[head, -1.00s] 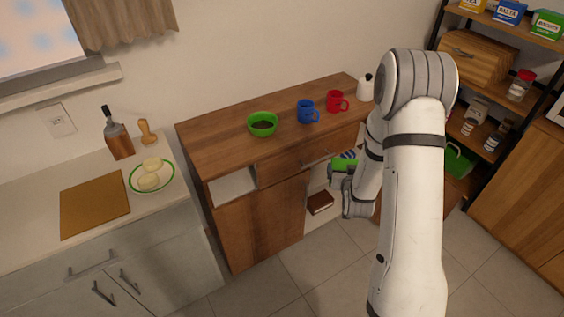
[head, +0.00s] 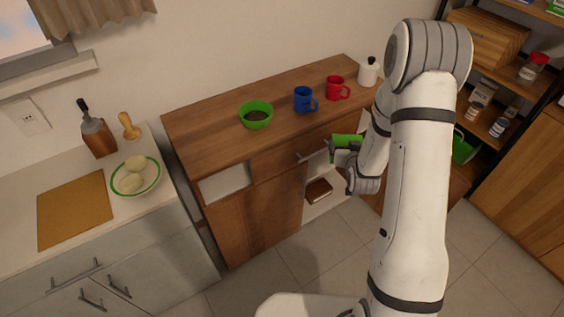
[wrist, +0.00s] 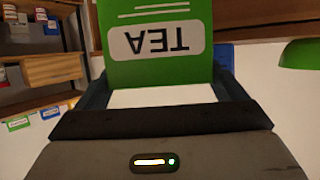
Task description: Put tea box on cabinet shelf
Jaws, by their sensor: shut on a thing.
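The green tea box (wrist: 155,40) with a white TEA label fills the upper middle of the wrist view, its lettering upside down there. My gripper (wrist: 155,92) is shut on it. In the head view the tea box (head: 346,142) shows as a small green patch at the front of the wooden cabinet (head: 270,222), and my gripper (head: 343,155) is partly covered by my arm. The open cabinet shelf (head: 327,205) is below, with a dark brown book-like item (head: 319,190) on it. The gap between the tea box and the shelf cannot be judged exactly.
A green bowl (head: 256,115), a blue mug (head: 304,99), a red mug (head: 338,88) and a white canister (head: 369,71) stand on the cabinet top. A shelf rack (head: 483,75) stands at the right. The tiled floor in front is clear.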

